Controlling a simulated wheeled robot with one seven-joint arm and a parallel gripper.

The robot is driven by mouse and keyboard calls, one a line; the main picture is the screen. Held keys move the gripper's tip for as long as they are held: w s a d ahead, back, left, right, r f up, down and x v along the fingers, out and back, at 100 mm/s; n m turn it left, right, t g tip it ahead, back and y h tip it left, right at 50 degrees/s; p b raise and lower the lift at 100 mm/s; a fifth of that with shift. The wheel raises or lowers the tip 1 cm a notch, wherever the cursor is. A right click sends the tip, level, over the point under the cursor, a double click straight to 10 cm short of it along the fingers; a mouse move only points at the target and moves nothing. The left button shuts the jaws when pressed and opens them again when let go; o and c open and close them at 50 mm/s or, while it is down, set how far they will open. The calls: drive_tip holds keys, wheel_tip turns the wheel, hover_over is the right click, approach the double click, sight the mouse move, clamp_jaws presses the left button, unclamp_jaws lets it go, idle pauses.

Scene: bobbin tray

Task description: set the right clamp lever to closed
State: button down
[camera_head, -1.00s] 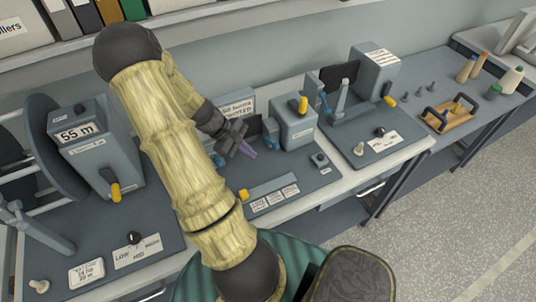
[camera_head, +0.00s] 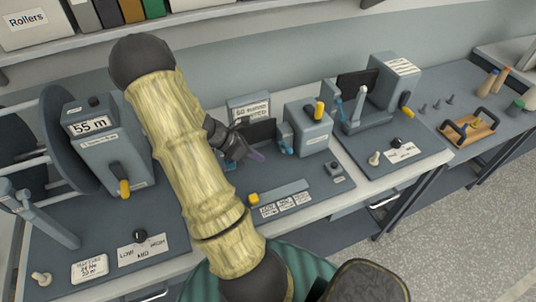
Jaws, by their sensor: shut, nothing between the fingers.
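The middle station has blue clamp parts beside a dark panel (camera_head: 258,132). The right one, which I take for the right clamp lever (camera_head: 286,138), stands between the panel and a grey box (camera_head: 312,134). Its exact setting is too small to tell. Another blue part, on the left (camera_head: 219,161), is partly covered by my arm.
Yellow-handled levers show on the left box (camera_head: 123,187), the middle box (camera_head: 319,110) and the right box (camera_head: 406,112). A wooden tray (camera_head: 477,134) sits far right. My arm crosses the bench.

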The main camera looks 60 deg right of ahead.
sight(286, 148)
drive_tip(key=p+x, duration=0.1)
drive_tip(key=x, duration=0.8)
drive_tip(key=shift+p, duration=0.4)
drive_tip(key=shift+s+d+r+p, duration=0.1)
drive_tip(key=shift+d+r+p, duration=0.2)
drive_tip(key=shift+r+p, duration=0.2)
drive_tip(key=shift+s+d+r+p, duration=0.1)
drive_tip(key=shift+d+r+p, duration=0.25)
drive_tip(key=shift+r, duration=0.2)
drive_tip(key=shift+d+r+p, duration=0.35)
drive_tip(key=shift+r+p, duration=0.15)
drive_tip(key=shift+r, duration=0.1)
